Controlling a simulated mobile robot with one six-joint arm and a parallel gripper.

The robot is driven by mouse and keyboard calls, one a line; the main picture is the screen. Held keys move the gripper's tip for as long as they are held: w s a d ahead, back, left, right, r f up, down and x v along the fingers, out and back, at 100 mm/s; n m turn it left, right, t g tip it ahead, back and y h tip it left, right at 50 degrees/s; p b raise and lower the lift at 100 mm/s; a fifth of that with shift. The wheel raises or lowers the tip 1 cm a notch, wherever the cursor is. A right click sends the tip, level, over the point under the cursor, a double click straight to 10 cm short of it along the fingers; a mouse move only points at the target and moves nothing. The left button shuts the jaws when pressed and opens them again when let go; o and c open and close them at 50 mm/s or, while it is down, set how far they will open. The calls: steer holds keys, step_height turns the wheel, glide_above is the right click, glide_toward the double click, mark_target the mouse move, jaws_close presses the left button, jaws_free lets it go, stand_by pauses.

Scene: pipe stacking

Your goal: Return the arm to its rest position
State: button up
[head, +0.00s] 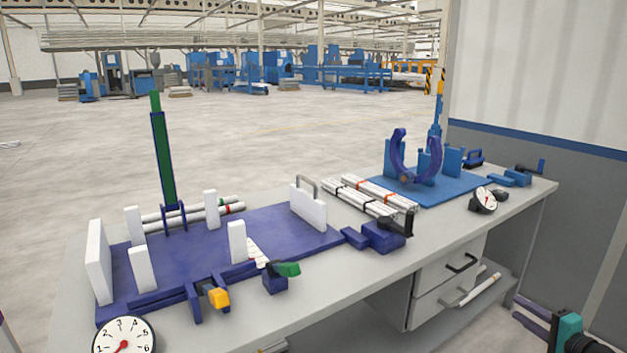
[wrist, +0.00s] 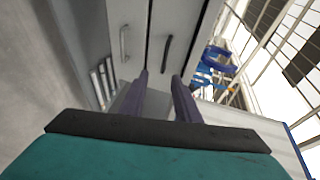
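My gripper (head: 517,308) is at the lower right of the head view, beside the workbench (head: 350,285) and low, with its teal body partly cut off by the frame. In the wrist view my gripper (wrist: 160,76) shows two dark purple fingers standing apart with nothing between them. The gripper is open and empty. Beyond the fingers, the wrist view shows drawer fronts with a grey handle (wrist: 125,44) and a dark handle (wrist: 166,54). Most of the arm is out of view.
The bench carries a purple fixture (head: 180,262) with white blocks, white pipes (head: 366,197), a blue base (head: 450,186) with a curved purple clamp (head: 398,158), and gauges. A pipe (head: 481,290) lies on the lower shelf near my gripper. A wall stands at the right.

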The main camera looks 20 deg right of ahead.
steer(key=w+a+f+n+g+y+p, duration=0.1)
steer(key=w+a+f+n+y+p, duration=0.15)
steer(key=w+a, duration=0.7)
steer(key=w+a+f+n+y+p, duration=0.1)
steer(key=w+a+f+y+p, duration=0.15)
steer(key=w+a, duration=0.65)
steer(key=w+a+f+n+g+y+p, duration=0.15)
steer(key=a+f, duration=0.25)
steer(key=a, duration=0.5)
steer(key=a+f+n+g+y+p, duration=0.1)
steer(key=a+f+g+y, duration=0.15)
steer(key=a, duration=0.65)
steer(key=w+a+f+n+g+y+p, duration=0.1)
steer(key=a+f+g, duration=0.1)
steer(key=a+f, duration=0.5)
steer(key=s+a+f+n+g+p, duration=0.25)
steer(key=s+a+f+g, duration=0.25)
steer(key=s+a, duration=0.5)
steer(key=s+a+f+n+g+p, duration=0.2)
steer(key=s+a+f+n+g, duration=0.3)
steer(key=a, duration=0.9)
steer(key=s+f+n+g+h+p, duration=0.2)
steer(key=s+f+g+h, duration=0.15)
steer(key=s, duration=0.85)
steer(key=s+d+n+h, duration=0.2)
steer(key=s+d+h, duration=0.2)
steer(key=d, duration=0.3)
steer(key=shift+s+d+f+g+h, duration=0.35)
steer(key=shift+f+h, duration=0.05)
steer(key=shift+h, duration=0.05)
